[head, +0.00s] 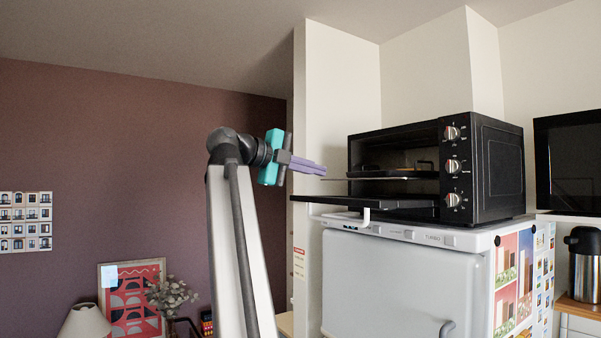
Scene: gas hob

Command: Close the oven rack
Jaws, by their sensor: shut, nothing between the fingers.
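A black toaster oven (487,170) stands on top of a white fridge. Its door (375,202) is folded down and sticks out toward the left, roughly level. The oven rack (378,179) is slid partly out of the cavity over the open door, and its front edge reaches past the oven front. A dark tray or pan with a handle shows inside the cavity above the rack. My gripper (322,171), with purple fingers, is shut and empty. In the picture its tips are just left of the rack's front edge, a little higher; whether they touch cannot be told.
The white fridge (400,275) is below the oven, with a handle at its front. A pale wall panel (330,110) stands behind my gripper. A dark screen (570,160) and a flask (584,262) are at the right. The space left of my arm is open.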

